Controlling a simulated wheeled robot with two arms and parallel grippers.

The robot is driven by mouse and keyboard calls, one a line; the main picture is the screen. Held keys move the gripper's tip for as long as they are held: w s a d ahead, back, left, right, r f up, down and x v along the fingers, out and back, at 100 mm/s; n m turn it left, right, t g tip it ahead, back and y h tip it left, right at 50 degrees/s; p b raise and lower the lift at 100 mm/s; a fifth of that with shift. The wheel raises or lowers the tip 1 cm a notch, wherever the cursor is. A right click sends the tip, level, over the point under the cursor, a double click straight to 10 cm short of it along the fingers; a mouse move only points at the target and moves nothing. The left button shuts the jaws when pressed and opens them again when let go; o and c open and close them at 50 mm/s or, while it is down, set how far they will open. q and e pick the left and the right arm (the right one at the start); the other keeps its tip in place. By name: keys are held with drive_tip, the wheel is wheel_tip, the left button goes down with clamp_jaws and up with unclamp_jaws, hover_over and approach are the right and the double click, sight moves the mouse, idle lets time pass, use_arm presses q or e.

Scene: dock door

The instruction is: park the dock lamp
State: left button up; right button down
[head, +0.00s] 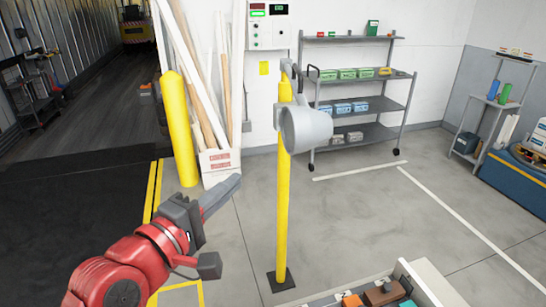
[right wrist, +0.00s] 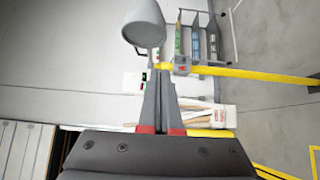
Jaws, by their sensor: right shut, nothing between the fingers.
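The dock lamp (head: 306,130) has a large grey bell-shaped head mounted near the top of a yellow post (head: 283,200) with a dark square foot. Its arm bends at the top of the post. My right gripper (head: 236,181), on a red arm, is shut and empty. It is left of the post and lower than the lamp head, apart from both in the picture. In the right wrist view the shut fingers (right wrist: 164,80) point toward the post (right wrist: 250,74), which lies sideways there, and the lamp head (right wrist: 144,22) is above them. My left gripper is not in view.
A yellow bollard (head: 179,130) and a white box of boards (head: 219,163) stand behind on the left. A wheeled shelf (head: 360,75) is at the back wall. A tray with items (head: 424,285) is at the bottom right. Floor around the post is clear.

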drive_tip(key=p, duration=0.3)
approach(288, 150)
drive_tip(key=w, duration=0.4)
drive_tip(key=d+p, duration=0.2)
drive_tip(key=d, duration=0.1)
drive_tip(key=shift+w+r, duration=0.2)
drive_tip(key=shift+w, duration=0.15)
drive_tip(key=shift+f, duration=0.1)
drive_tip(key=shift+w, duration=0.1)
